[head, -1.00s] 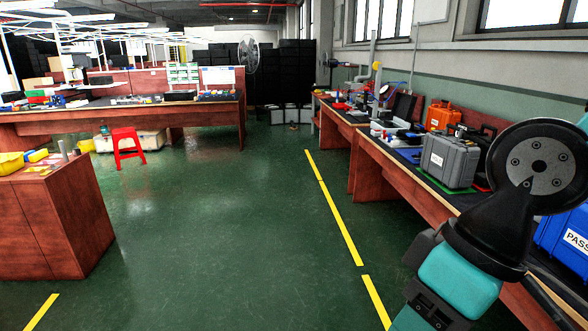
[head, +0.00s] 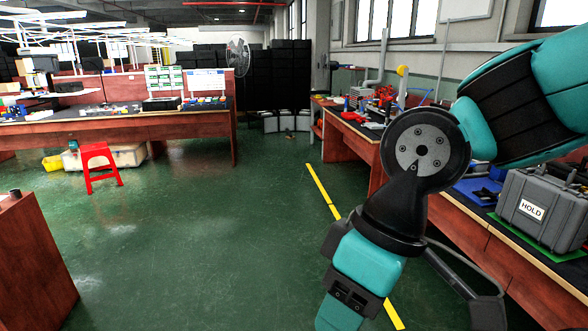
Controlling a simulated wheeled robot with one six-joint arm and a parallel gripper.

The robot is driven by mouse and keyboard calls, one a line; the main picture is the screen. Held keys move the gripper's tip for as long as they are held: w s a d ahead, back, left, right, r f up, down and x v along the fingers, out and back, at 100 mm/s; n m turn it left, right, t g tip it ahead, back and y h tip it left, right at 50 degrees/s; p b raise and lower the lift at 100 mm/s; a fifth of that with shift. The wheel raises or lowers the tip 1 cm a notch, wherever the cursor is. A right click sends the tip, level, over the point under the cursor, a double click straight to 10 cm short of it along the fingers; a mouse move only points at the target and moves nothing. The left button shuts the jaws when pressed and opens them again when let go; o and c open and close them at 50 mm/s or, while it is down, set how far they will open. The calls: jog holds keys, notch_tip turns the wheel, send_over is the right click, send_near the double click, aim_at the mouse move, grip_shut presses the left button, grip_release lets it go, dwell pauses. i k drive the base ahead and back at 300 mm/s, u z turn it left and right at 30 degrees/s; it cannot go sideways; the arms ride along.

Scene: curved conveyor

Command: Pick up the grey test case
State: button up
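The grey test case (head: 551,192) stands upright on the bench at the right of the head view. It has a dark handle on top and a white label reading HOLD on its front. It rests on a green mat (head: 508,228), and its right end is close to the picture edge. My arm is raised in front of the bench, to the left of the case and apart from it in the picture. The fingers of my gripper are not in view.
The right bench (head: 458,219) runs away along the wall, with a blue mat (head: 476,189) beside the case. My arm hides part of the bench. A red stool (head: 98,167) and a far bench (head: 185,128) stand left. The green floor (head: 215,230) between is clear.

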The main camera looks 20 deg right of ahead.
aim_at(551, 211)
jog(key=z, duration=0.3)
jog(key=i, duration=1.3)
jog(key=z, duration=1.55)
jog(key=i, duration=1)
jog(key=z, duration=0.9)
